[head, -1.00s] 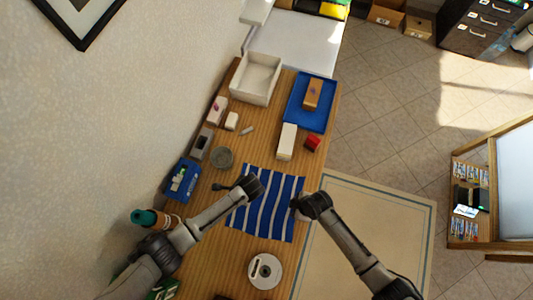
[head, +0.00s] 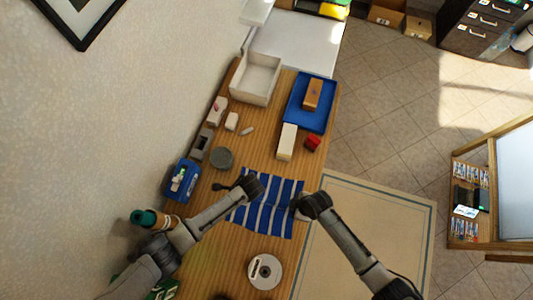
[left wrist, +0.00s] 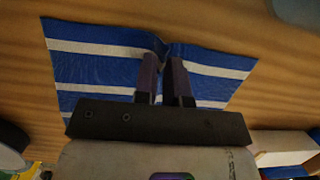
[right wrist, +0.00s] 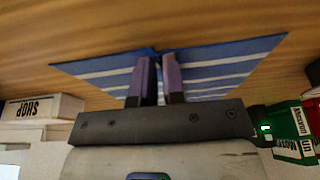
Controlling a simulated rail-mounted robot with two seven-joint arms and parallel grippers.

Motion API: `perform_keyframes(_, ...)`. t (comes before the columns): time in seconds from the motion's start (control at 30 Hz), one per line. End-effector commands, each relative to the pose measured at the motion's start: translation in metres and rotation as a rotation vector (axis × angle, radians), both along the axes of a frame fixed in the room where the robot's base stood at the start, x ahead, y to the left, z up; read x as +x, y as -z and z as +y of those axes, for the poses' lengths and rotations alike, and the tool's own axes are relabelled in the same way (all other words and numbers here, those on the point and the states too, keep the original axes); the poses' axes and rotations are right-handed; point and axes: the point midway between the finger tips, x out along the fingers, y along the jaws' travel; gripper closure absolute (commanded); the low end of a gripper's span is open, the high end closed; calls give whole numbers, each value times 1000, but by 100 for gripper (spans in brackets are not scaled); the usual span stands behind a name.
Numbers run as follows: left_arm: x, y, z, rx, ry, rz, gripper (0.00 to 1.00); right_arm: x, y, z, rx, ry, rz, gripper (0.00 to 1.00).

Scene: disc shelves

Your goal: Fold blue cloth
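The blue cloth (head: 268,212) with white stripes lies on the wooden table between my two arms. My left gripper (head: 247,188) is at the cloth's left side. In the left wrist view its fingers (left wrist: 164,62) are close together on the cloth's edge, and the cloth (left wrist: 95,70) puckers at the tips. My right gripper (head: 302,208) is at the right edge. In the right wrist view its fingers (right wrist: 156,62) are close together, with the cloth (right wrist: 215,65) peaked at the tips. The grippers hide parts of the cloth's edges.
A white disc-like object (head: 265,271) lies in front of the cloth. A round grey object (head: 222,158), a blue box (head: 181,181), a white block (head: 287,141) and a red item (head: 313,143) stand behind or beside it. A white bin (head: 257,78) and blue tray (head: 327,112) are farther back.

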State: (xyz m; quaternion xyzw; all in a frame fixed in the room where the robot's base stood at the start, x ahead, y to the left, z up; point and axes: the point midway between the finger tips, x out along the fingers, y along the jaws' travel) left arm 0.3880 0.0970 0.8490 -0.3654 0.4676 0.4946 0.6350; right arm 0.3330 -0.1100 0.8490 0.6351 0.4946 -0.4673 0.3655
Motion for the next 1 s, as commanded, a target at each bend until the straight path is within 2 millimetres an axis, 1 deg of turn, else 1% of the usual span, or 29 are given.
perform_keyframes(0.03, -1, 2, 1, 2, 0, 3, 93, -2, 2, 0, -2, 0, 5, 93)
perform_keyframes(0.2, -1, 2, 1, 2, 0, 3, 100, -2, 2, -1, -2, 0, 5, 100)
perform_keyframes(0.73, -1, 1, 1, 2, 0, 3, 100, -2, 1, -1, -3, 0, 5, 100)
perform_keyframes(0.87, -1, -3, 1, 2, 0, 3, 100, -2, -3, -1, -3, 0, 5, 100)
perform_keyframes(1.0, -1, -11, 1, 1, -1, 2, 100, -1, -11, -1, -2, 0, 4, 100)
